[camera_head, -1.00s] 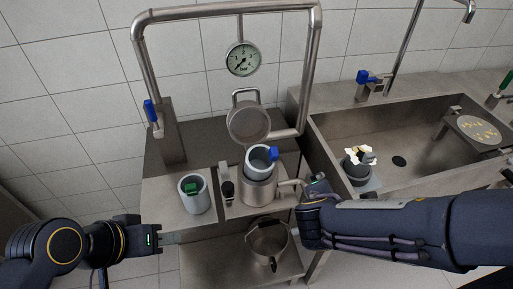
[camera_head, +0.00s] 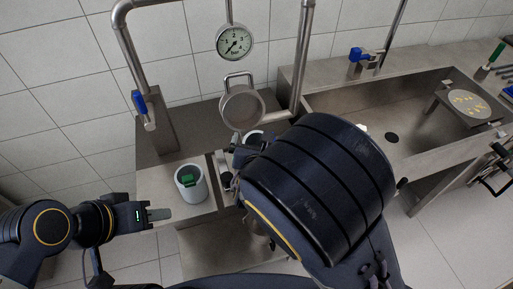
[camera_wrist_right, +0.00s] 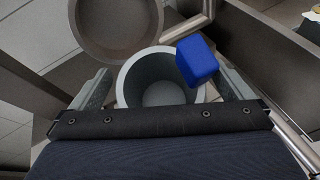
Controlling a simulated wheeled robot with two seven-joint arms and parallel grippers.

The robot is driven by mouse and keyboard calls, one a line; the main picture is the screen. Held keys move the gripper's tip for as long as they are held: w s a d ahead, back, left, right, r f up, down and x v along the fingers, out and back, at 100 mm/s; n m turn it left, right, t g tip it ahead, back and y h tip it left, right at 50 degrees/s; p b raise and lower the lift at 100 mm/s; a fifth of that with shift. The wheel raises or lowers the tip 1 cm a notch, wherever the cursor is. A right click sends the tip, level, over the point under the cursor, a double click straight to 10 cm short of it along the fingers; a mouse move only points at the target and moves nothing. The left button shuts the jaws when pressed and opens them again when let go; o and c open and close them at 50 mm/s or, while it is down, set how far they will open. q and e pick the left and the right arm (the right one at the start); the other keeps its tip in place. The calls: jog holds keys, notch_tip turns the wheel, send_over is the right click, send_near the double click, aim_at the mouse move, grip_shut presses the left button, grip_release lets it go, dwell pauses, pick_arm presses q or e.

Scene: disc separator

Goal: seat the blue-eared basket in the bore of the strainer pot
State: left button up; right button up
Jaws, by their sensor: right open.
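The blue-eared basket (camera_wrist_right: 135,75), a grey open cup with a blue block ear (camera_wrist_right: 198,61) on its rim, lies between the fingers of my right gripper (camera_wrist_right: 162,86) in the right wrist view. The fingers stand apart on either side of the basket, and I cannot tell whether they touch it. In the head view only a bit of the basket's rim (camera_head: 254,135) shows past my right arm. The strainer pot under it is hidden now, so its fit in the bore cannot be seen. My left gripper (camera_head: 158,214) is empty, left of the bench; its finger gap is unclear.
A round steel lid (camera_head: 242,107) stands raised behind the pot, close to my right gripper. Steel piping (camera_head: 303,60) frames the back. A sink (camera_head: 345,97) is at right.

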jog(key=shift+w, duration=0.1)
jog(key=c, duration=1.2)
